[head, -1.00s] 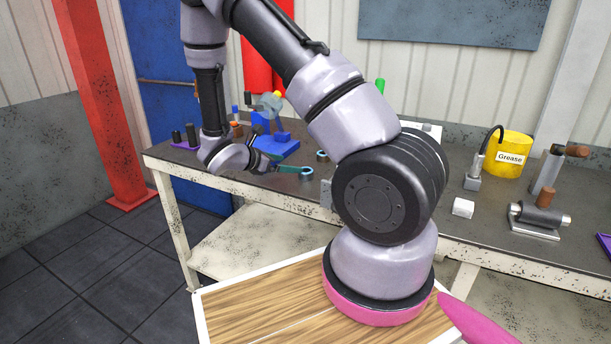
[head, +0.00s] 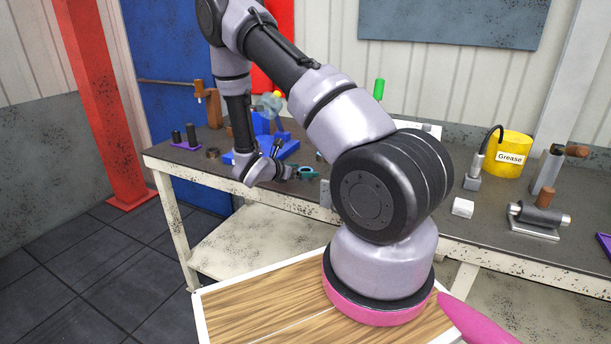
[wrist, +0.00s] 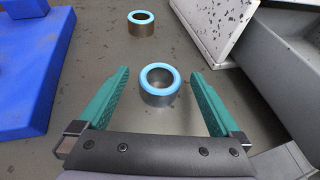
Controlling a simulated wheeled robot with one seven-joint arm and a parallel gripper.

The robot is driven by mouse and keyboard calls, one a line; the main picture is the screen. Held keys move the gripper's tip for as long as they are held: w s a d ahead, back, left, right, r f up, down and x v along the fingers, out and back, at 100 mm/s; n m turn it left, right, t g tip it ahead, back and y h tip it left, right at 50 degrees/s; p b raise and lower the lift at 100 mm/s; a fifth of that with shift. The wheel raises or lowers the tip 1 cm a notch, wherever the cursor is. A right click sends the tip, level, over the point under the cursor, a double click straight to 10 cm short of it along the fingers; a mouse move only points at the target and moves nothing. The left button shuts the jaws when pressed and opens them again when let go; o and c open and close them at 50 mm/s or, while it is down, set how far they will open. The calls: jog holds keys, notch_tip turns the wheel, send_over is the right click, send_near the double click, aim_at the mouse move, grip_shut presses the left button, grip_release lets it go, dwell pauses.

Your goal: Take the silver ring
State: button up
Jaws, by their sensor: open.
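The silver ring (wrist: 158,88), a short metal cylinder with a light blue rim, stands upright on the bench in the wrist view. My gripper (wrist: 160,73) is open, with one teal finger on each side of this ring in the picture. I cannot tell whether the fingers are low enough to be around it. Neither finger visibly touches it. A second blue-rimmed ring (wrist: 141,24) with a browner, bronze-like side stands farther off. In the head view my gripper (head: 308,172) is low at the bench's front edge, and the nearer ring is hard to make out there.
A blue fixture (wrist: 35,85) lies left of the gripper in the wrist view. A pale block (wrist: 216,28) and a large grey part (wrist: 275,70) stand close on the right. The bench (head: 415,200) also holds a yellow grease can (head: 508,155) farther right.

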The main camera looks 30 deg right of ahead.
jog(key=shift+w+d+f, duration=0.1)
jog(key=shift+d, duration=0.15)
grip_shut()
